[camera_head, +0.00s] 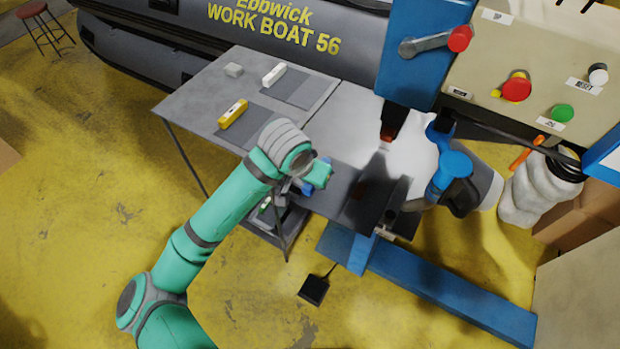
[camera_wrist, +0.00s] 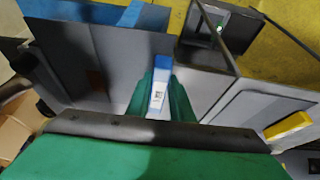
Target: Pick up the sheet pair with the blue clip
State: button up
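The blue clip (camera_head: 318,173) shows at my gripper (camera_head: 312,178) near the table's front edge in the head view. In the wrist view the clip (camera_wrist: 161,72) has a blue end and a white face with a dark mark. It lies between the green fingers of my gripper (camera_wrist: 163,88), which flank it closely. I cannot tell whether they press on it. The clip's grey sheets are partly hidden by my gripper and hard to tell from the tabletop. A yellow clip (camera_head: 232,114) and a white clip (camera_head: 274,75) sit with grey sheets farther back on the table.
A blue press (camera_head: 420,55) with a control panel (camera_head: 535,60) stands to the right. A dark bin (camera_head: 268,218) is below the table's front edge. A black pedal (camera_head: 313,290) lies on the yellow floor.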

jog(key=o, duration=0.4)
jog(key=shift+d, duration=0.1)
jog(key=shift+o, duration=0.2)
jog(key=shift+w+r, duration=0.1)
jog(key=v, duration=1)
jog(key=shift+s+r, duration=0.25)
jog(key=shift+s, duration=0.1)
